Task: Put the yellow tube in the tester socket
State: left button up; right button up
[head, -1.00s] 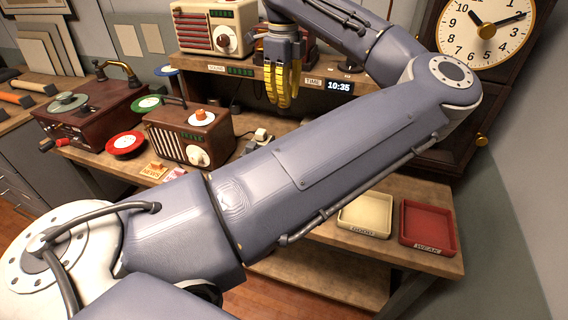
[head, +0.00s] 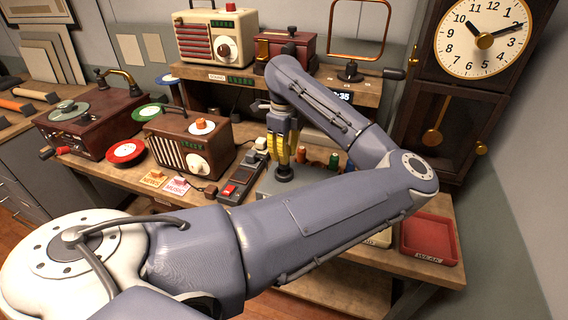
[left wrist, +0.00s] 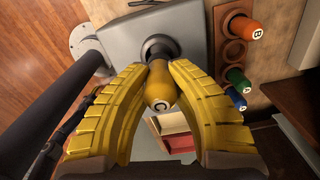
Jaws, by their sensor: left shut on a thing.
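My left gripper (head: 284,160) has yellow ribbed fingers and points down over the bench. In the left wrist view the gripper (left wrist: 160,72) is shut on the yellow tube (left wrist: 158,90), whose rounded end faces the camera. The tube's far end is at the dark round socket (left wrist: 157,42) on top of the grey tester box (left wrist: 120,38). I cannot tell how deep it sits in the socket. In the head view the tester (head: 268,184) is partly hidden by my arm, and the fingers hide the tube. My right gripper is not in view.
Orange (left wrist: 242,27), green (left wrist: 235,75) and blue (left wrist: 236,98) tubes stand in a rack beside the tester. A red tray (head: 430,238) lies at the bench's right end. A brown radio (head: 188,148) and a switch box (head: 240,180) stand left of the tester.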

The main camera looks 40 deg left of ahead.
pick_arm(q)
jog(key=shift+f, duration=1.9)
jog(key=shift+f, duration=0.15)
jog(key=o, duration=0.9)
jog(key=shift+c, duration=0.2)
notch_tip(320, 180, up, 12)
jog(key=shift+s+r, duration=0.1)
jog(key=shift+r, duration=0.05)
